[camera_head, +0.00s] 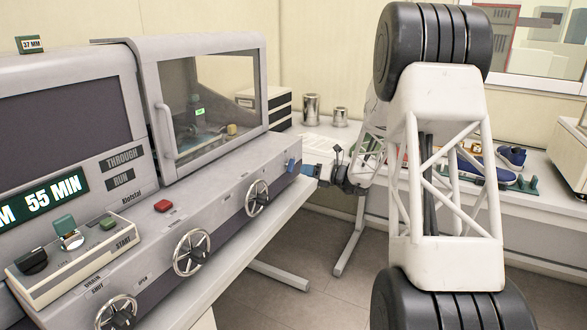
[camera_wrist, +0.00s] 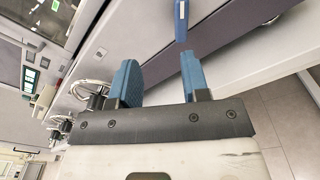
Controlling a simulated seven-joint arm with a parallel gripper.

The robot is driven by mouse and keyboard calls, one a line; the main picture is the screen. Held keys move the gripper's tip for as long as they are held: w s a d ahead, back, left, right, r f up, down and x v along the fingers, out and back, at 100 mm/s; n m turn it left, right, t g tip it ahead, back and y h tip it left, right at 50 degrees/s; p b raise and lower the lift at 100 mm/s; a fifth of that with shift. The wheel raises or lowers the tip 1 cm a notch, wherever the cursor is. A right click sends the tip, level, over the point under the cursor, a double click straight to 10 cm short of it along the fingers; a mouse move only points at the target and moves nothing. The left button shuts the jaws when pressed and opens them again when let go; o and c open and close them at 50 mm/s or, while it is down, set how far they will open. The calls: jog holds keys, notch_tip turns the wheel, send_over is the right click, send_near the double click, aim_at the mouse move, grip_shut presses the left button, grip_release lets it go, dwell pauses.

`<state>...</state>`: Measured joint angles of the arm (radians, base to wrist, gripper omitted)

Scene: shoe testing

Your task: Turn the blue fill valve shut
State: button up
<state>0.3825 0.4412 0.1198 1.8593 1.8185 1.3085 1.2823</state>
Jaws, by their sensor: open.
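The blue fill valve shows as a small blue lever (camera_head: 291,165) at the right end of the grey machine's front panel. In the wrist view the blue lever (camera_wrist: 181,20) is at the top edge, just beyond the right fingertip and partly cut off. My gripper (camera_head: 313,171) is right of the lever in the head view, close to it. In the wrist view my gripper (camera_wrist: 158,70) has its two blue fingers apart with nothing between them. I cannot tell whether a finger touches the lever.
Several handwheels, one of them the nearest to the valve (camera_head: 257,198), stand out from the front panel. A red button (camera_head: 163,205) and a glazed chamber (camera_head: 208,100) are further left. A side bench with a blue shoe (camera_head: 512,155) is behind my arm. Open floor lies below.

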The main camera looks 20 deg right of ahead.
aim_at(290, 165)
jog(key=shift+w+d+f+m+t, duration=0.25)
jog(key=shift+w+d+f+m, duration=0.1)
jog(key=shift+d, duration=0.15)
jog(key=shift+w+d+f+m+t, duration=0.25)
jog(key=shift+w+d+m, duration=0.1)
jog(key=shift+d, duration=0.15)
jog(key=shift+a, duration=0.1)
jog(key=shift+x, duration=3.85)
jog(key=shift+f, duration=0.1)
grip_shut()
